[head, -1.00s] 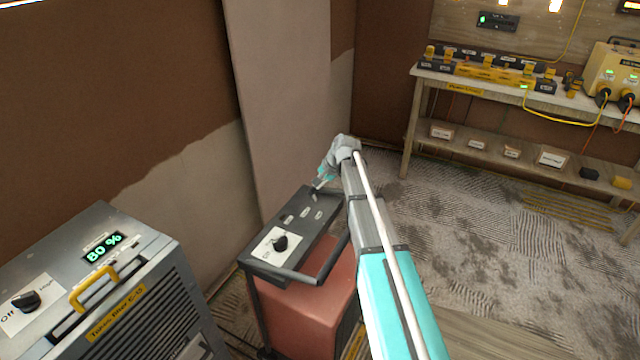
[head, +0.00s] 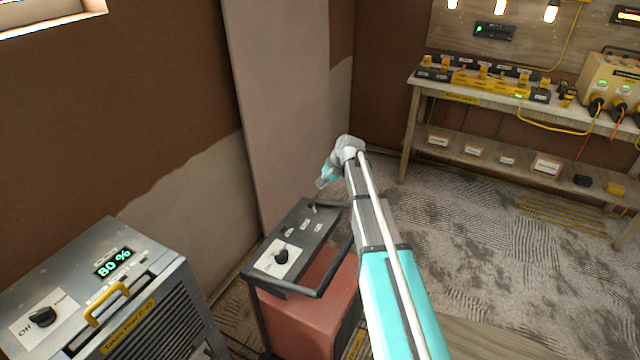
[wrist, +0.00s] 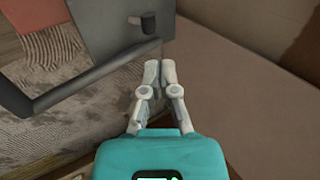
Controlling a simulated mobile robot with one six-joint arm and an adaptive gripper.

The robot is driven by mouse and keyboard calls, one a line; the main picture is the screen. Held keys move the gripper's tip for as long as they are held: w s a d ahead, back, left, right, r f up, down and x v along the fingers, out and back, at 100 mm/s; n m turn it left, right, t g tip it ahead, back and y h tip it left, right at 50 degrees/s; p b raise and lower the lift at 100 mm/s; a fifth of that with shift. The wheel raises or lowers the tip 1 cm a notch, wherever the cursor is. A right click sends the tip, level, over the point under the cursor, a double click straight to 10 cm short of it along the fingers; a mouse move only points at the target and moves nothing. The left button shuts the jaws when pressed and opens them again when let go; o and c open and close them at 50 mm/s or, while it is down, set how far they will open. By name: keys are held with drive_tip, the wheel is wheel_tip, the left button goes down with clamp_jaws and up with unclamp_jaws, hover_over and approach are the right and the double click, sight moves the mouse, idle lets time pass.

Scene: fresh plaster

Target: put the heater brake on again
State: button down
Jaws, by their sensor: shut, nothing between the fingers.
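A red-bodied cart (head: 305,318), which looks like the heater, has a dark top panel (head: 290,236) with a black knob (head: 281,256) on a white plate and several small pale labels. A short dark peg-like lever (head: 314,207) stands near the panel's far end; it also shows in the wrist view (wrist: 148,22). I cannot tell whether it is the brake or how it is set. My gripper (head: 322,182) is shut and empty, apart from the panel near its far end. In the wrist view the closed fingertips (wrist: 160,70) lie beside the panel edge and the handle bar (wrist: 95,75).
A grey machine (head: 105,290) with a green 80 % display and a yellow handle stands at the left. A plastered wall (head: 280,100) rises behind the cart. A workbench (head: 480,100) with yellow equipment stands at the back right. The floor (head: 450,220) between is clear.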

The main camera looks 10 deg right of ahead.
wheel_tip(320, 180, up, 7)
drive_tip(key=s+d+p, duration=0.1)
drive_tip(key=p, duration=0.5)
drive_tip(key=shift+d, duration=0.2)
idle(0.4)
drive_tip(key=s+a+f+n+g+h, duration=0.1)
drive_tip(key=s+n+h, duration=0.1)
drive_tip(key=s, duration=1.3)
drive_tip(key=s+a+f+n+g+h, duration=0.1)
drive_tip(key=s+n, duration=0.4)
drive_tip(key=s, duration=0.9)
drive_tip(key=shift+s+a+n+g+h, duration=0.2)
drive_tip(key=shift+s+n+g+h, duration=0.15)
drive_tip(key=shift+g+h, duration=0.45)
drive_tip(key=shift+f, duration=0.1)
